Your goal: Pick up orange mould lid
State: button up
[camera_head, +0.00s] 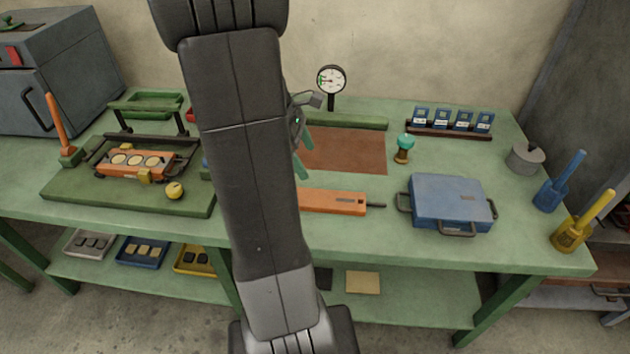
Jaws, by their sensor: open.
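The orange mould lid (337,203) looks to be the flat orange piece lying near the front of the green bench, with a dark handle pointing right. Its left end is hidden behind my arm. The orange mould (133,163), with round pale cavities, sits on a green board at the left. My gripper (303,155) is partly hidden behind my arm; its green fingers show above the brown mat, behind the lid and apart from it. It is open, and I see nothing between the visible fingers.
A blue case (449,203) stands right of the orange lid. A teal-topped stamp (404,149), a dial gauge (331,81) and a rack of blue blocks (450,122) stand behind. Blue (559,183) and yellow (584,222) handled tools stand at the right end.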

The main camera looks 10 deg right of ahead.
send_over(325, 199)
jog(key=w+a, duration=0.2)
jog(key=f, duration=0.7)
jog(key=shift+s+f+b, duration=0.25)
jog(key=shift+f+b, duration=0.1)
jog(key=shift+s+a+x, duration=0.1)
jog(key=shift+s+x, duration=0.05)
jog(key=shift+x, duration=1.2)
jog(key=shift+s+a+x, duration=0.15)
jog(key=shift+x, duration=1.25)
jog(key=shift+c, duration=0.4)
jog(key=c, duration=1.6)
jog(key=shift+r+p, duration=0.4)
jog(key=shift+r, duration=4.65)
